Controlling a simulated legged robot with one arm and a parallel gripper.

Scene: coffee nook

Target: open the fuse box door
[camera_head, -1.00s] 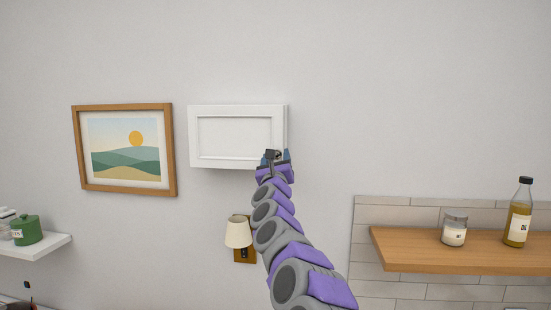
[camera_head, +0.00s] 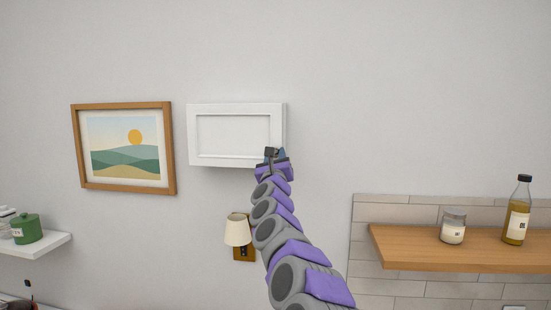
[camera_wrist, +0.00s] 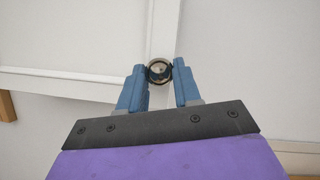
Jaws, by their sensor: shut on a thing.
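The fuse box is a white wall box with a framed front door (camera_head: 234,135), and the door looks shut in the head view. My gripper (camera_head: 276,155) is at the lower right corner of the door. In the wrist view, my gripper (camera_wrist: 160,78) has its blue fingers on either side of a small round metal knob (camera_wrist: 159,71) and is shut on it. The knob sits on the white door frame (camera_wrist: 85,80). In the head view my gripper hides the knob.
A framed landscape picture (camera_head: 125,147) hangs just left of the box. A wall lamp (camera_head: 238,231) is below it, close to my arm. A wooden shelf (camera_head: 440,262) with a jar (camera_head: 453,228) and a bottle (camera_head: 517,212) is at right. The wall right of the box is bare.

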